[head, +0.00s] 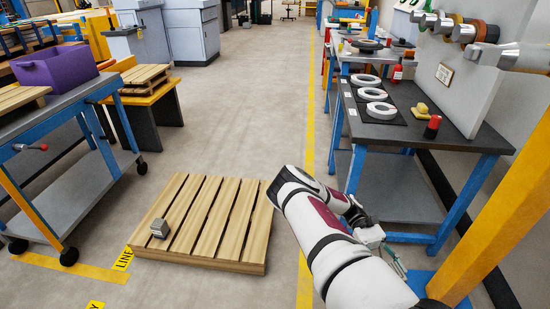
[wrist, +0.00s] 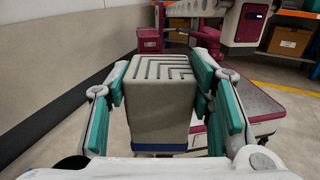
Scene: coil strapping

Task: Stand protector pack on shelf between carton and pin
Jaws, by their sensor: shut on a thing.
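The protector pack (wrist: 158,108) looks like a beige-grey block with a grooved top and a blue band low on its near face. My gripper (wrist: 162,78) has its teal fingers on the left and right sides of the pack, shut on it. In the head view my gripper (head: 395,260) is low beside the blue-legged workbench, partly hidden by my arm; the pack cannot be made out there. A grey lower shelf (head: 395,188) shows under the bench. I cannot identify the carton or the pin in either view.
A wooden pallet (head: 205,220) with a small grey block (head: 160,228) lies left of my arm. A yellow post (head: 500,205) stands at the right. The bench top (head: 460,134) holds white rings and a red-capped item (head: 432,127). The middle aisle floor is clear.

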